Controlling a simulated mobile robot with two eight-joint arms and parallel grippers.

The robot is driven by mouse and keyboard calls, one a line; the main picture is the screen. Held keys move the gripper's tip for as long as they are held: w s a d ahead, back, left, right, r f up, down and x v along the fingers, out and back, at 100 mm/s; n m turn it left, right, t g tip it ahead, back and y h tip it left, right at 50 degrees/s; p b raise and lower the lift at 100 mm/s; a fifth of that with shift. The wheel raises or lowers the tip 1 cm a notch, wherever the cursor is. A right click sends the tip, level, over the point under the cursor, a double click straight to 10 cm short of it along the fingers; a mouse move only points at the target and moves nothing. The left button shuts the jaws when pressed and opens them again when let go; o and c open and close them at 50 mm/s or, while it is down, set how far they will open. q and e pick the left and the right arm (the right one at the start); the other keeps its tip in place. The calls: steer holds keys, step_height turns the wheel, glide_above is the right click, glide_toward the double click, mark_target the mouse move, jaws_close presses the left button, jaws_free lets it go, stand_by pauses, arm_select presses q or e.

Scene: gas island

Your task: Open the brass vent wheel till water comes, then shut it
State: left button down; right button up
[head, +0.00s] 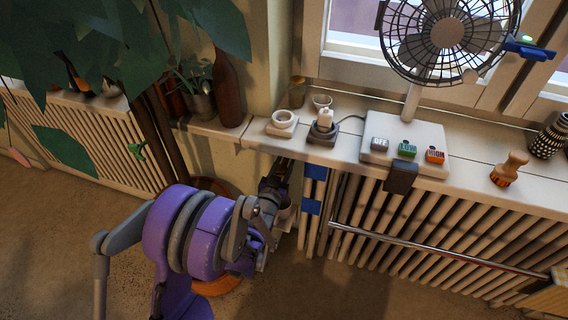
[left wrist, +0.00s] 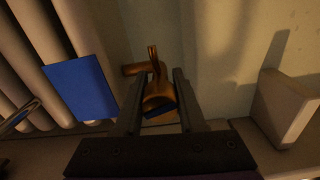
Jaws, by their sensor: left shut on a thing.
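The brass vent wheel (left wrist: 158,92) shows in the left wrist view between the two fingers of my left gripper (left wrist: 158,100), with a short brass pipe stub beside it. My left gripper is shut on the brass vent wheel. In the head view my left gripper (head: 278,185) reaches to the left end of the ribbed radiator (head: 420,225), below the sill; my own arm hides most of the wheel there. No water shows in either view. My right gripper is not in view.
Blue patches (head: 313,190) mark the radiator's left end. On the sill (head: 470,175) stand a fan (head: 445,40) with buttons, a brown bottle (head: 227,90), small cups and a wooden-handled brush (head: 509,168). A leafy plant (head: 110,45) hangs at upper left. The floor (head: 60,250) at left is open.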

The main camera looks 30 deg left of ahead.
mark_target(280, 174)
arm_select(q)
steer(key=n+p, duration=0.1)
steer(key=n, duration=0.5)
steer(key=n+p, duration=0.1)
steer(key=n, duration=0.5)
steer(key=shift+n, duration=0.4)
stand_by(0.3)
steer(key=c, duration=0.5)
jaws_free()
steer(key=v, duration=0.9)
steer(key=shift+s+f, duration=0.1)
steer(key=shift+f, duration=0.05)
steer(key=shift+b+v, duration=0.65)
steer(key=shift+v, duration=0.2)
